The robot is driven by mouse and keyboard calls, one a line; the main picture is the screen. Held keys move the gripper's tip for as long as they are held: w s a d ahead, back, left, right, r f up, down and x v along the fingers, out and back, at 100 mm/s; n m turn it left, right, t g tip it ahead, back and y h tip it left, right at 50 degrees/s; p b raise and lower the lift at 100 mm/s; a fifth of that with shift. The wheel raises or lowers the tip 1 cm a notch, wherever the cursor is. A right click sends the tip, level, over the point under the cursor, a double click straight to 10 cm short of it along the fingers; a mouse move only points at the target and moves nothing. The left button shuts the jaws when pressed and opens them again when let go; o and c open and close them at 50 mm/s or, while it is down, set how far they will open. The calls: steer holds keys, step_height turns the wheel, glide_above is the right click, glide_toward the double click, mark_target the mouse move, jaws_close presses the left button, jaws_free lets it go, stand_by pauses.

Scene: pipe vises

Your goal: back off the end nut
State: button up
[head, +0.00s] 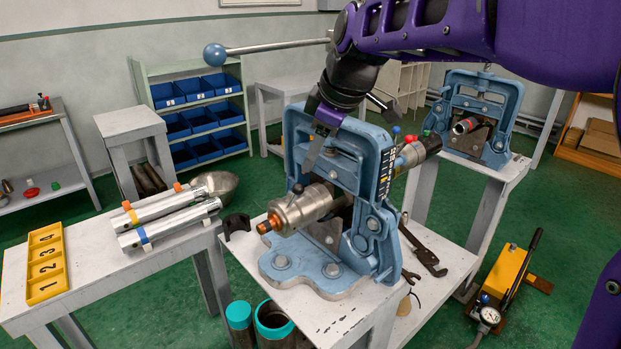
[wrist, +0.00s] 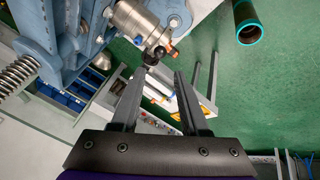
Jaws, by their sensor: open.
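A silver cylindrical fitting (head: 300,208) is clamped in the near blue pipe vise (head: 375,190). A copper-coloured nut (head: 266,226) sits at its front-left end; it looks like the end nut. It also shows in the wrist view (wrist: 159,52), just beyond my fingertips. My gripper (head: 309,168) is above the fitting, in front of the vise frame. In the wrist view my gripper (wrist: 160,75) is open, with nothing held between its fingers.
A left bench carries silver tubes (head: 165,215) and a yellow numbered tray (head: 46,262). A dark wrench (head: 425,248) lies right of the vise. A second blue vise (head: 480,110) stands behind. Teal-rimmed pipes (head: 272,318) stand on the floor below.

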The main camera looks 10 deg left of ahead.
mark_target(289, 209)
steer(key=b+x, duration=0.2)
steer(key=x, duration=1.5)
steer(key=shift+w, duration=0.1)
steer(key=shift+r, duration=0.1)
jaws_close()
stand_by(0.6)
